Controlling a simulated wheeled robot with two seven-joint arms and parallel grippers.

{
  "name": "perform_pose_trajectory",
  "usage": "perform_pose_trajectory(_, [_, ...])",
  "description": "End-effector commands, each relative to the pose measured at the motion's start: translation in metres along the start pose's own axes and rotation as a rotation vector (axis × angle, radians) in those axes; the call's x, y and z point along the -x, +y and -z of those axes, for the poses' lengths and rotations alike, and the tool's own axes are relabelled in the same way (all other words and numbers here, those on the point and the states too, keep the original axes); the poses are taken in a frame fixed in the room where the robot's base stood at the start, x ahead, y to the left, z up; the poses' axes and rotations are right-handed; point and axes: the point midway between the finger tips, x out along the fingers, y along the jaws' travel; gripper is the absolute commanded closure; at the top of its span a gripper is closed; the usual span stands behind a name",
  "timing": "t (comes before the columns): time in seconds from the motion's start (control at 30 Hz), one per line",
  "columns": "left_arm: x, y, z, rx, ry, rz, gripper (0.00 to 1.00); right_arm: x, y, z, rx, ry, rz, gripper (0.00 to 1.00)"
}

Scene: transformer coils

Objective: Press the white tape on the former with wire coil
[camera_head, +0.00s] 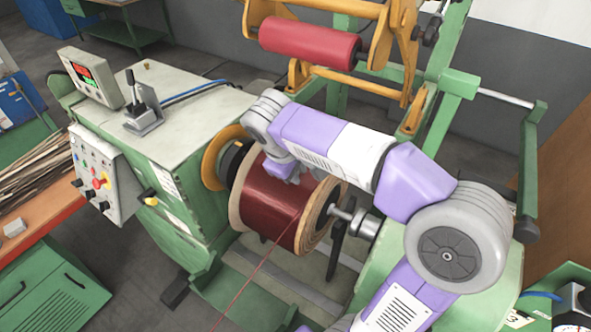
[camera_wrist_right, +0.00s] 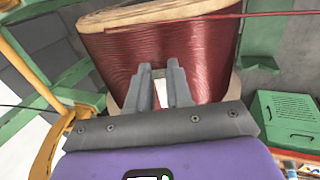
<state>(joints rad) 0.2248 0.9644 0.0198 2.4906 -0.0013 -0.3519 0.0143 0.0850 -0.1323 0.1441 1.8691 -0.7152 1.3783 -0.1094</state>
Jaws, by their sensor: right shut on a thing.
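The former with wire coil (camera_head: 268,208) is a drum wound with dark red wire between pale round flanges. It sits on the shaft of the green winding machine. It fills the top of the right wrist view (camera_wrist_right: 205,55). My right gripper (camera_wrist_right: 159,68) reaches over the drum from the right, its fingertips at the wound wire. A small white piece, seemingly the white tape (camera_wrist_right: 160,92), shows between the fingers, and they are shut on it. Whether it touches the wire is hard to tell. In the head view my own wrist hides the fingertips. My left gripper is out of view.
A red wire (camera_head: 258,268) runs from the coil toward the lower left. A red roller (camera_head: 308,43) on a yellow frame stands behind. The green machine cabinet (camera_head: 175,125) with a lever and a control panel (camera_head: 105,180) is at left.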

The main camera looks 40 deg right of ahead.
Motion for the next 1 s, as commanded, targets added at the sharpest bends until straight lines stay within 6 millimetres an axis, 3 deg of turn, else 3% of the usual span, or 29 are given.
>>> perform_pose_trajectory(1.0, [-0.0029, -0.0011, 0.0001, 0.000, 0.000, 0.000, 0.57, -0.0053, -0.0023, -0.0002, 0.000, -0.001, 0.000, 1.00])
